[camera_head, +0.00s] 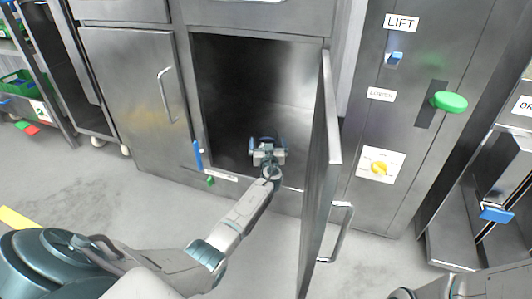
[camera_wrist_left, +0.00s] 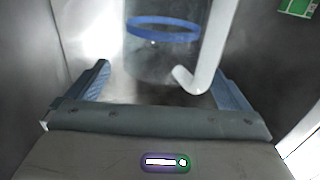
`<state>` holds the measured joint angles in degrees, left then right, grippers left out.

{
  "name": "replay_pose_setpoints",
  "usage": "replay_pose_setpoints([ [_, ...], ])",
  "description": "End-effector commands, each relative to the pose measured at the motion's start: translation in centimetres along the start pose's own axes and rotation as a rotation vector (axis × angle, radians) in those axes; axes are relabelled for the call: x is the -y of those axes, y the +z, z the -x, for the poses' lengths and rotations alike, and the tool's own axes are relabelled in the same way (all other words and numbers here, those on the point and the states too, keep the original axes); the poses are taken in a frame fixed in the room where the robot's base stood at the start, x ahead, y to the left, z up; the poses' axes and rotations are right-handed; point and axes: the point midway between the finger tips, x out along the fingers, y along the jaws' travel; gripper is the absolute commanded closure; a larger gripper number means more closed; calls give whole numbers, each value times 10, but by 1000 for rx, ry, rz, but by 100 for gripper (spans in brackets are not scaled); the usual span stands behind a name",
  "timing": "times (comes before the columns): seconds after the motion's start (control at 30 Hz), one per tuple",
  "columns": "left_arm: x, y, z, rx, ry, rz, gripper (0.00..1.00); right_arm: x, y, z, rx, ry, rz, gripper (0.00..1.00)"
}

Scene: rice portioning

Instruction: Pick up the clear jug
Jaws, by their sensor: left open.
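The clear jug (camera_wrist_left: 160,58) is ahead of my left gripper in the left wrist view, with a blue band (camera_wrist_left: 165,38) around it and a white handle (camera_wrist_left: 213,45) on its right side. Its top is cut off by the frame. My left gripper (camera_wrist_left: 163,78) is open, with one blue finger on each side of the jug's lower part. I cannot tell whether they touch it. In the head view my left gripper (camera_head: 267,149) reaches into the open cabinet (camera_head: 225,90); the jug is mostly hidden behind it. My right gripper is outside the frames.
The cabinet's open door (camera_head: 322,170) stands close to the right of my left arm. A shut cabinet door (camera_head: 140,95) is on the left. The cabinet walls are close around the gripper.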

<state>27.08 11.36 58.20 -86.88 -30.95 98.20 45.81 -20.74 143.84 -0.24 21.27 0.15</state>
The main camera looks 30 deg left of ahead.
Motion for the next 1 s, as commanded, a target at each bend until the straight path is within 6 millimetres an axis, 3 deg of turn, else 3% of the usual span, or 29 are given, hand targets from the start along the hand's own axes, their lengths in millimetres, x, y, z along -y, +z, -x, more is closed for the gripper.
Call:
replay_pose_setpoints([
  [0.13, 0, 0, -15, -1, 0, 0, 0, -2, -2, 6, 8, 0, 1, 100],
  [0.4, 0, -1, -17, 0, 1, 0, 0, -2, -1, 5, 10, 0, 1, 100],
  [0.73, 0, -1, -17, -1, 0, 0, 62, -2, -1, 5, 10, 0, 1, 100],
  [1.0, 0, -3, -17, -1, 0, 0, 63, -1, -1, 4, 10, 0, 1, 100],
])
